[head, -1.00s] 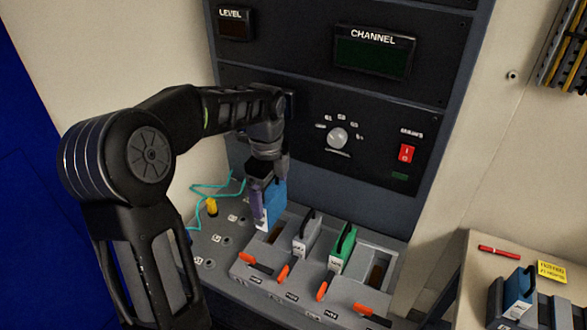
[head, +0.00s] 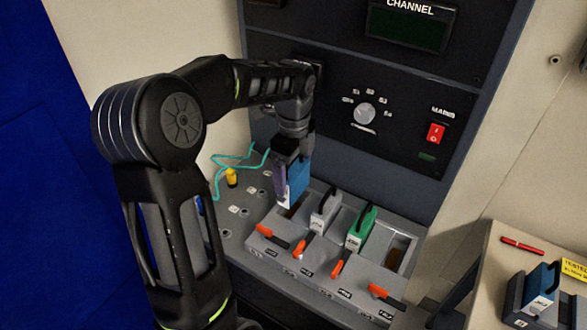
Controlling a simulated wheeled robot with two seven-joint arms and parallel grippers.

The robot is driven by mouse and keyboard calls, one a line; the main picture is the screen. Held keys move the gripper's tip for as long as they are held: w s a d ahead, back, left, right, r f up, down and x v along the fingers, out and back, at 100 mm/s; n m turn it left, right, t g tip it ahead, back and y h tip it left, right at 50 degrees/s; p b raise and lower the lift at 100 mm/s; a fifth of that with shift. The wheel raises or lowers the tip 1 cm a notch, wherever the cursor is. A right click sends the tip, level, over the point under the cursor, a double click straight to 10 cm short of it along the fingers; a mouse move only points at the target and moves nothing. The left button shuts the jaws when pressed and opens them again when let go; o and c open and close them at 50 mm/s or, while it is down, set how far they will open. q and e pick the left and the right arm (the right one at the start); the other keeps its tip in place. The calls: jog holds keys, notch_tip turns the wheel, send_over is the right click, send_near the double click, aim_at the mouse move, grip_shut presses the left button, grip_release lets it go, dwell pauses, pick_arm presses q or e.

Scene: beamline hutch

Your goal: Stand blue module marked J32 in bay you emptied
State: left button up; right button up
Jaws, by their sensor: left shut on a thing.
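My left gripper (head: 291,160) is shut on a blue module (head: 295,186) and holds it upright over the leftmost bay (head: 287,213) of the bench rack. The module's lower end is close to the bay's dark slot; I cannot tell whether it has entered. Its marking is too small to read. A grey module (head: 326,211) and a green module (head: 361,228) stand in the two middle bays. The rightmost bay (head: 394,257) is empty. Another blue module (head: 539,284) stands in a dark holder on the side table, its marking also unreadable. My right gripper is not in view.
Levers with orange handles (head: 301,250) line the rack's front. A yellow plug (head: 231,178) and teal cable (head: 232,160) lie left of the rack. The panel with a knob (head: 364,113) and red switch (head: 436,133) rises behind. A red pen (head: 522,246) lies on the side table (head: 490,262).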

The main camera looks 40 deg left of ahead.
pick_arm(q)
jog(key=shift+f+b, duration=1.7)
jog(key=shift+f, duration=0.8)
jog(key=shift+f+b, duration=0.3)
jog(key=shift+f, duration=0.25)
jog(key=o, duration=1.3)
notch_tip(320, 180, up, 8)
jog(key=shift+f+b, duration=0.1)
jog(key=shift+b, duration=0.3)
